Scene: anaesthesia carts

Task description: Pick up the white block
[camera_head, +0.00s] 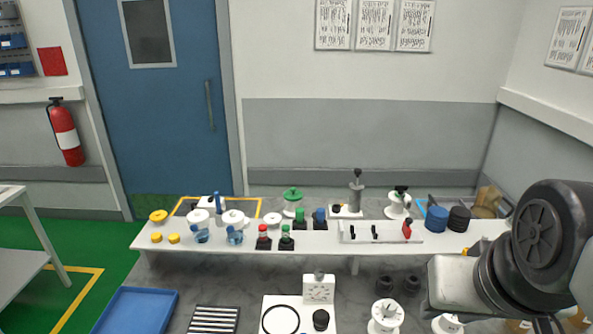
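No plain white block stands out clearly. A white upright box-shaped piece with a round dial (319,289) stands at the back of a white plate (290,328) on the grey lower worktop. A black ring (281,320) and a black cylinder (320,319) are on the plate in front of it. I cannot tell whether the dial piece is the white block. My arm fills the lower right of the view, well to the right of the plate. The end of my gripper does not show.
A white raised shelf (330,256) behind holds yellow discs, white spools, bottles and dark cylinders. A blue tray (136,310) and a slatted dark rack (214,319) are at left. White spool (385,317) and black knobs (384,284) stand between plate and arm.

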